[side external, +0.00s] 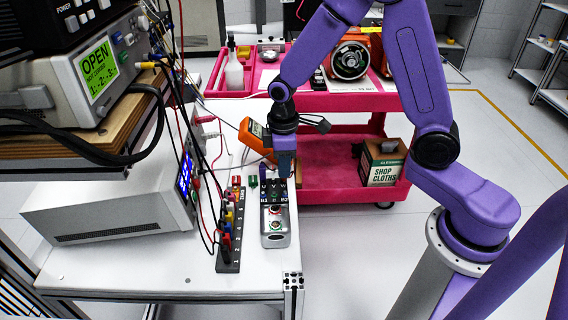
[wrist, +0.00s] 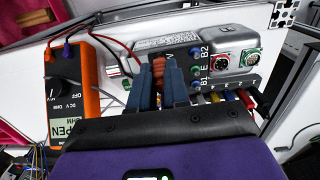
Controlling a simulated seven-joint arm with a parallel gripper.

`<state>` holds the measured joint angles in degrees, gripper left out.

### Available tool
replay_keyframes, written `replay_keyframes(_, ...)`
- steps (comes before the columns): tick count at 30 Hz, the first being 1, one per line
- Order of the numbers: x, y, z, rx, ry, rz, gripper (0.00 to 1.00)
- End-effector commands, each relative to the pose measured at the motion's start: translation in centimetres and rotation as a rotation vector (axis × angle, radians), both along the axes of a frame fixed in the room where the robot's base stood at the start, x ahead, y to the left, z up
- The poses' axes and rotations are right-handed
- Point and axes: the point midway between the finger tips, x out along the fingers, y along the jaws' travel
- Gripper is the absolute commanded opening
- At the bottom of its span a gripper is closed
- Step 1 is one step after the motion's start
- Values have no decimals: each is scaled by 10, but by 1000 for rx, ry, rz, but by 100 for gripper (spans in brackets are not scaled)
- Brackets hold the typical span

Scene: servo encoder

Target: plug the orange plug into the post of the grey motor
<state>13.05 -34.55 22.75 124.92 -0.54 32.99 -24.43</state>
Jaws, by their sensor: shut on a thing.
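The orange plug (wrist: 158,66) is between my gripper's blue fingers in the wrist view. My gripper (wrist: 160,78) is shut on it. In the side view my gripper (side external: 284,172) points down over the far end of the grey motor (side external: 275,240), and the plug is hidden there. The motor's black terminal block carries posts marked U, V, W and B1, E, B2. In the wrist view the grey motor (wrist: 236,66) shows two round connectors. The fingers cover part of the block, so I cannot tell whether the plug touches a post.
An orange multimeter (side external: 254,138) stands behind my gripper. A black strip (side external: 229,240) with several coloured plugs lies left of the motor. A green plug (side external: 252,181) is nearby. Loose leads hang at the left by the bench instrument (side external: 120,195). A pink cart (side external: 330,165) stands behind the bench.

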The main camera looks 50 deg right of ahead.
Motion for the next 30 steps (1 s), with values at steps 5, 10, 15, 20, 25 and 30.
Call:
replay_keyframes(5, 0, 0, 0, 0, 0, 0, 0)
replay_keyframes(10, 0, 0, -1, 0, 0, 0, 0)
replay_keyframes(15, 0, 0, -2, 0, 0, 0, 0)
replay_keyframes(20, 0, 0, -4, 0, 0, 0, 0)
replay_keyframes(25, 0, 0, -4, 0, 0, 1, 36)
replay_keyframes(30, 0, 0, -4, 0, 0, 0, 46)
